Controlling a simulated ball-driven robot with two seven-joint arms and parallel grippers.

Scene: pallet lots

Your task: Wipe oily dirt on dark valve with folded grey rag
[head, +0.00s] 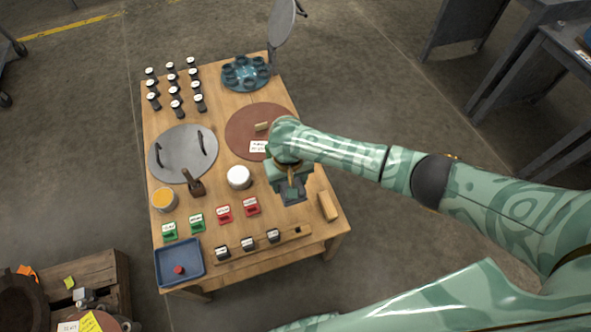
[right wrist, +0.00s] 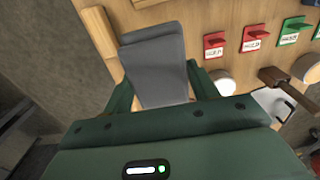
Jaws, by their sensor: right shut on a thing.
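My right gripper (head: 290,183) is above the right side of the wooden table, near its front half. It is shut on the folded grey rag (right wrist: 152,65), which sits between the two green fingers (right wrist: 157,88) in the right wrist view. In the head view the rag (head: 296,199) shows only partly below the gripper. I cannot tell for sure which thing is the dark valve; several dark pieces with white tops (head: 176,88) stand at the back left, and small dark pieces with white labels (head: 247,244) sit along the front. No oily dirt can be made out. My left gripper is not in view.
A wooden block (head: 328,206) lies right of the gripper. A white round container (head: 239,177), red labelled pieces (head: 251,206) and green ones (head: 197,221) are left of it. A blue tray (head: 163,281) is at the front left. A brown disc (head: 238,140) lies behind.

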